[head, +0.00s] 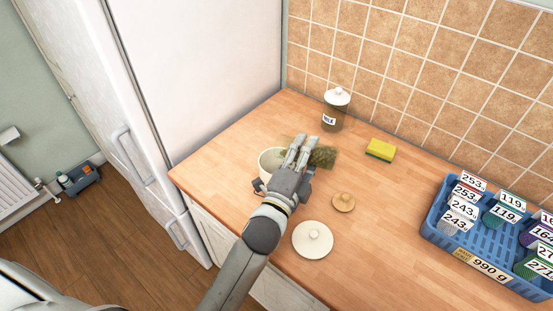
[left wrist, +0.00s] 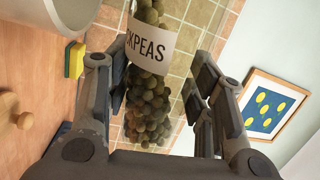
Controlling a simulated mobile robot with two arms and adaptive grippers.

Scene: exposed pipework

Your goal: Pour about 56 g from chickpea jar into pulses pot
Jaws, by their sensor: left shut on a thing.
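The chickpea jar (head: 323,157) is clear, with dark round chickpeas and a white label ending in "CKPEAS". My left gripper (head: 301,143) is shut on it and holds it tipped well over, above the counter beside the pot. The left wrist view shows the jar (left wrist: 150,100) between the fingers of my left gripper (left wrist: 155,95). The pulses pot (head: 268,167), cream and open, stands just left of the gripper and is partly hidden by it. Its rim also shows in the left wrist view (left wrist: 45,18). The jar's mouth and any falling chickpeas cannot be made out. My right gripper is out of view.
A cream lid (head: 313,241) and a small wooden lid (head: 344,203) lie on the counter. A blue crate (head: 480,264) of labelled weights is at right. Counter between is clear.

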